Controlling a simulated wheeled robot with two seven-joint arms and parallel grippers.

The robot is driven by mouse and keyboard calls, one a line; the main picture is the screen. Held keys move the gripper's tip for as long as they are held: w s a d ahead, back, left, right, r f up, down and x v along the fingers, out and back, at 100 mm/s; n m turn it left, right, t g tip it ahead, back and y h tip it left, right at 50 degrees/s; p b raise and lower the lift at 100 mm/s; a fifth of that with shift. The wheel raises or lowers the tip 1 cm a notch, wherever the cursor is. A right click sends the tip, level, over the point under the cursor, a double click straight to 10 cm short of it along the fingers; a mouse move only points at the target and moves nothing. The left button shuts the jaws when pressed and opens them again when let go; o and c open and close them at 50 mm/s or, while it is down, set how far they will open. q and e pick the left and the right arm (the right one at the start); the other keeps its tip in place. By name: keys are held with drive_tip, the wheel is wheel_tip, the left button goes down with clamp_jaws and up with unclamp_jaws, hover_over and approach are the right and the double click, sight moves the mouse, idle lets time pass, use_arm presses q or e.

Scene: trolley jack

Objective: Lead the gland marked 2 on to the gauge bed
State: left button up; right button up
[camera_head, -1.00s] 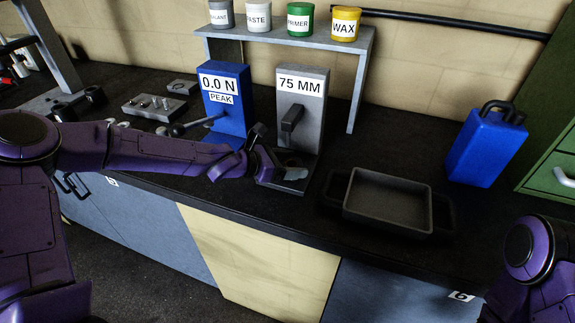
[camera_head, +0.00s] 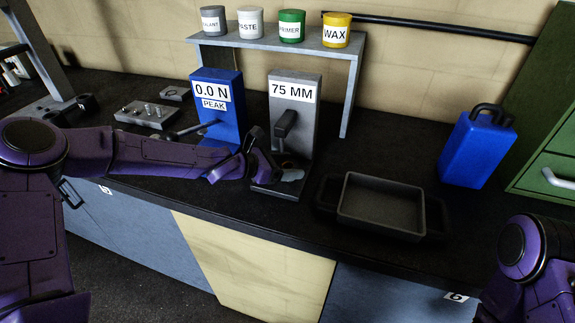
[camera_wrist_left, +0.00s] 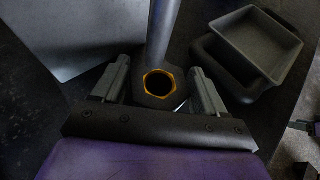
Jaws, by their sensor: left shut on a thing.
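The grey gauge (camera_head: 294,110) labelled 75 MM stands at the middle of the bench with its bed (camera_head: 272,190) at its foot. My left gripper (camera_head: 274,164) is at the front of the gauge, over the bed. In the left wrist view, the left gripper (camera_wrist_left: 158,90) is shut on a dark ring-like gland (camera_wrist_left: 158,99) with an orange hexagonal rim around its hole. A grey round post stands directly beyond it. No number on the gland can be read. I cannot tell whether it touches the bed. My right gripper is out of view.
A blue gauge (camera_head: 218,105) reading 0.0 N stands left of the grey one. A dark tray (camera_head: 381,230) lies to the right, and a blue weight (camera_head: 478,146) behind it. A shelf (camera_head: 300,42) with several pots stands behind. A metal block (camera_head: 146,114) lies at left.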

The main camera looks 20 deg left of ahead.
use_arm(q)
drive_tip(key=o, duration=1.5)
drive_tip(key=shift+o, duration=0.2)
drive_tip(key=shift+f, duration=0.15)
drive_tip(key=v, duration=0.5)
drive_tip(key=p+v, duration=0.1)
drive_tip(key=v, duration=0.4)
drive_tip(key=shift+r, duration=0.25)
drive_tip(key=shift+s+a, duration=0.1)
drive_tip(key=shift+s, duration=0.1)
drive_tip(key=shift+p, duration=0.3)
drive_tip(key=p+v, duration=0.7)
drive_tip(key=shift+p, duration=0.3)
